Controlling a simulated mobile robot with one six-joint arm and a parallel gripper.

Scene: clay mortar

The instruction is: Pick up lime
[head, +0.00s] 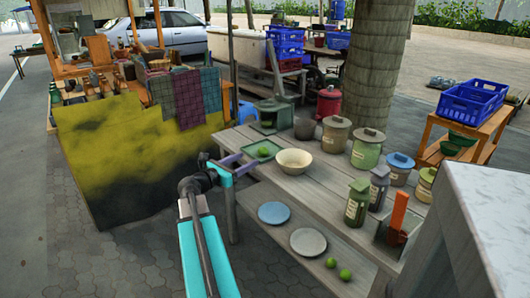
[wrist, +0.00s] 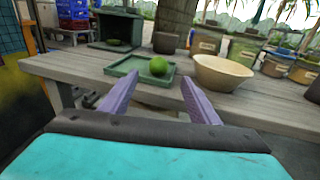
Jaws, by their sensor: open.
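A green lime (wrist: 158,66) lies on a small green square tray (wrist: 122,68) near the edge of the wooden table; it also shows in the head view (head: 263,151). My gripper (head: 237,161) is at the table's near left edge, in front of the tray. In the wrist view its two purple fingers (wrist: 156,88) are spread apart with nothing between them. The lime is beyond the fingertips, roughly centred between them and apart from them. Two more limes (head: 338,268) lie on the lower shelf in the head view.
A cream bowl (wrist: 221,73) stands just right of the tray. Several lidded jars (head: 366,142) stand farther right, and a dark green box-like object (wrist: 115,30) is behind the tray. Two plates (head: 307,241) lie on the lower shelf. A yellow-and-black cloth (head: 125,150) hangs at the left.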

